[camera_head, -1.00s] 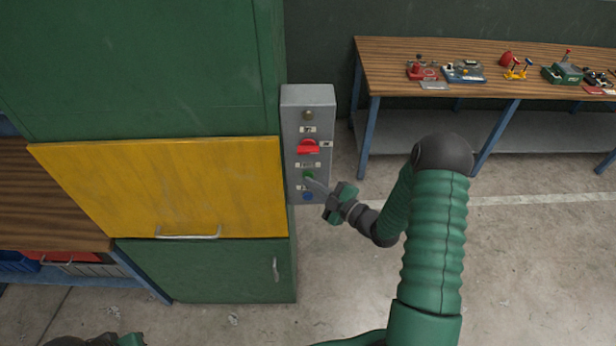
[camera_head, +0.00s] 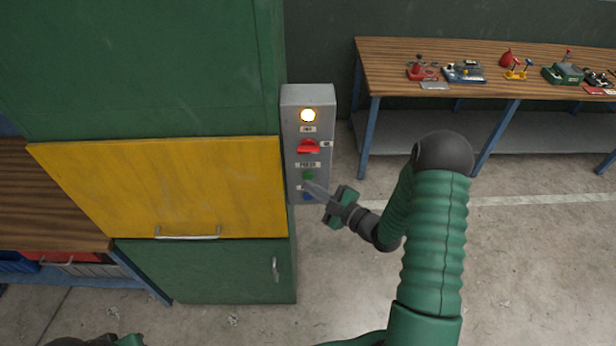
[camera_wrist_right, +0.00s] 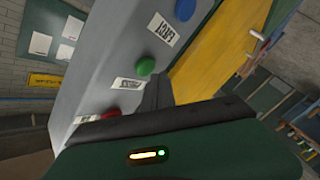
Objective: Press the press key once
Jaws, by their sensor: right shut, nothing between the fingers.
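A grey control panel (camera_head: 318,120) is on the side of the green cabinet. Its green button (camera_head: 308,175) sits under a label that seems to read PRESS; it also shows in the right wrist view (camera_wrist_right: 146,66). A round lamp (camera_head: 308,115) at the panel's top glows bright. In the right wrist view the dark fingers (camera_wrist_right: 157,92) point toward the panel beside the button. My left gripper does not show.
A red switch (camera_head: 308,146) is above the green button and a blue button (camera_head: 308,196) is below it. A yellow flap (camera_head: 170,185) with a handle is left of the panel. A workbench (camera_head: 390,62) with several small devices stands at the back right. Floor between is clear.

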